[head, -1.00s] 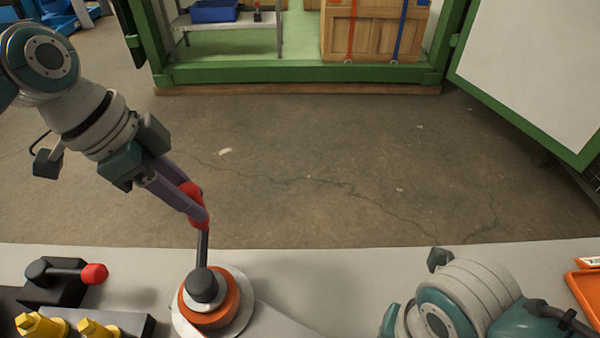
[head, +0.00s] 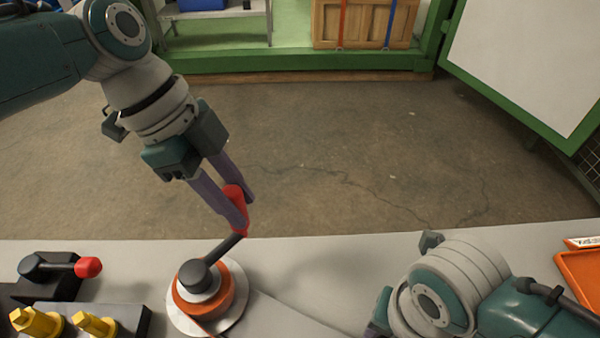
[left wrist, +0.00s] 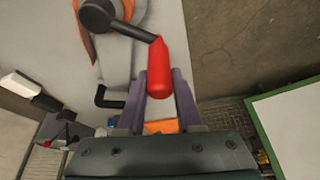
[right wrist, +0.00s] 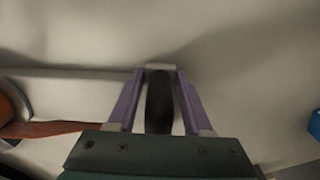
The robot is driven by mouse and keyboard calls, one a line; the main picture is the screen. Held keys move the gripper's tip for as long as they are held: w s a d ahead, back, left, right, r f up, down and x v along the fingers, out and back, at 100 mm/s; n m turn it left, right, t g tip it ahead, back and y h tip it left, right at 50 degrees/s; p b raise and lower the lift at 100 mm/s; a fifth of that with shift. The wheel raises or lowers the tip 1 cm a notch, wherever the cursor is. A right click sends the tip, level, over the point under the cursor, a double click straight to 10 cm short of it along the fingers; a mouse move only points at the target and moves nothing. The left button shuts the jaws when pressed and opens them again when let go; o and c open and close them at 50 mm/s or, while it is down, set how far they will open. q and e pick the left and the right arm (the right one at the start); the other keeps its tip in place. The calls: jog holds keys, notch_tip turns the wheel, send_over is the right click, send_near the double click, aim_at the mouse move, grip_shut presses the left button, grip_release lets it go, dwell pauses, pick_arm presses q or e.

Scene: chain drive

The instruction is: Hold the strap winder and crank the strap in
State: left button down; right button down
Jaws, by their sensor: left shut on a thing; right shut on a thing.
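The strap winder's orange drum (head: 218,299) sits on a pale round plate (head: 238,319) on the table. A black crank arm (head: 224,249) runs from its dark hub (head: 195,276) up and right to a red handle (head: 235,200). My left gripper (head: 236,208) is shut on that handle, which also shows between the fingers in the left wrist view (left wrist: 158,68). In the right wrist view, my right gripper (right wrist: 160,85) is shut on a dark, bar-like grip (right wrist: 160,105). An orange strap (right wrist: 50,128) runs left from there toward the drum. The head view hides the right gripper's fingers.
Another red-knobbed lever (head: 88,267) and yellow fittings (head: 38,322) stand at the table's left. An orange tray (head: 580,275) is at the right edge. A green-framed container with a wooden crate (head: 365,22) stands beyond open floor.

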pick_arm(q)
jog(key=s+m+g+y, duration=0.3)
jog(key=s+m, duration=0.7)
jog(key=m, duration=0.5)
jog(key=shift+s+d+f+g+y, duration=0.15)
jog(key=shift+s+d+g+y, duration=0.2)
jog(key=shift+y, duration=0.45)
jog(key=c, duration=0.6)
grip_release()
jog(key=shift+w+d+r, duration=0.1)
jog(key=shift+r, duration=0.1)
